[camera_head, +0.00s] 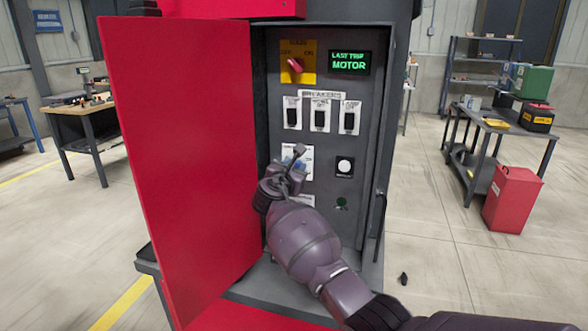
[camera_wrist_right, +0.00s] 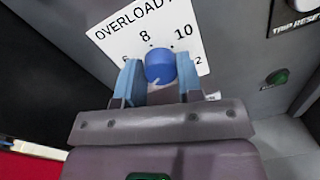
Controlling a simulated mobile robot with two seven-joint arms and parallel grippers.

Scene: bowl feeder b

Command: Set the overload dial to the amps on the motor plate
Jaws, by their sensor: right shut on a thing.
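The blue overload dial (camera_wrist_right: 160,65) sits on a white scale plate headed OVERLOAD (camera_wrist_right: 145,22) in the right wrist view. The numbers 8 and 10 are readable, with a 2 partly showing at the right. A pale mark shows near the dial's lower edge; its exact reading is unclear. My right gripper (camera_wrist_right: 160,82) is shut on the dial, one blue finger on each side. In the head view my right gripper (camera_head: 291,166) covers most of the dial and part of its plate (camera_head: 306,153). No motor plate with readable amps shows. My left gripper is out of view.
The red cabinet door (camera_head: 180,150) stands open at left. Above the dial are breakers (camera_head: 320,118), a red switch (camera_head: 295,66) and a screen reading LAST TRIP MOTOR (camera_head: 349,62). A white button (camera_head: 344,166) sits just right of my gripper, a green part (camera_head: 341,203) below it.

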